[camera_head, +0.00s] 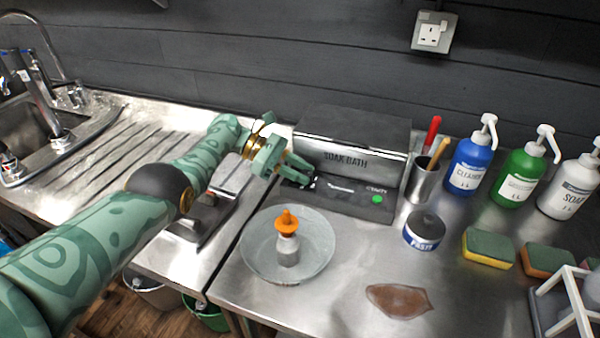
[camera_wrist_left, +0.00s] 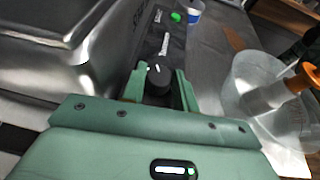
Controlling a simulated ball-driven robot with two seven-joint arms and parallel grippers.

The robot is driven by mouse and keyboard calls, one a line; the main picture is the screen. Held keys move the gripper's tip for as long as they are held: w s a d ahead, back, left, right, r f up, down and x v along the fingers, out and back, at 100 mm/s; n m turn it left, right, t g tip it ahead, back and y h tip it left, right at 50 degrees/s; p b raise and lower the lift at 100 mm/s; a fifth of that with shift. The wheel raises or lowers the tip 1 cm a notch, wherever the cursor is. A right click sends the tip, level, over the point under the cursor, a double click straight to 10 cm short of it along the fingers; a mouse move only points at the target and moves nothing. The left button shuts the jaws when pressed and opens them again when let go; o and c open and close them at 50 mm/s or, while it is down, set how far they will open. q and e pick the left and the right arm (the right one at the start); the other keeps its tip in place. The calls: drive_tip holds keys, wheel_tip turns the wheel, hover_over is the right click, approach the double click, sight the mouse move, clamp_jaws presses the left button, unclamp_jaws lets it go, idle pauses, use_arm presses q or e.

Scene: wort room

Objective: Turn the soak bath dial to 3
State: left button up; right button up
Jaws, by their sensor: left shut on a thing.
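The soak bath (camera_head: 352,150) is a dark metal box labelled "SOAK BATH" at the back of the steel counter. Its black control panel (camera_head: 345,198) lies in front, with a lit green light (camera_head: 377,199). The dial (camera_wrist_left: 158,77) is a black round knob with a white pointer mark, seen in the left wrist view. My left gripper (camera_wrist_left: 160,88) is shut on the dial, one finger on each side. In the head view the gripper (camera_head: 297,171) is at the panel's left end and hides the dial. I cannot read the dial's number. My right gripper is not in view.
A paste tin (camera_head: 424,231), a cup (camera_head: 421,182) of tools, pump bottles (camera_head: 470,163) and sponges (camera_head: 488,248) stand to the right. A brown patch (camera_head: 398,300) lies at the front.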

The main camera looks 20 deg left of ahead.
use_arm(q)
drive_tip(key=o, duration=1)
drive_tip(key=shift+d, duration=0.1)
drive_tip(key=shift+c, duration=0.2)
drive_tip(key=v, duration=0.5)
drive_tip(key=shift+w+a+b, duration=0.1)
drive_tip(key=shift+a+b, duration=0.25)
drive_tip(key=shift+b, duration=0.05)
drive_tip(key=b+v, duration=0.5)
drive_tip(key=v, duration=0.5)
drive_tip(key=shift+a+r, duration=0.25)
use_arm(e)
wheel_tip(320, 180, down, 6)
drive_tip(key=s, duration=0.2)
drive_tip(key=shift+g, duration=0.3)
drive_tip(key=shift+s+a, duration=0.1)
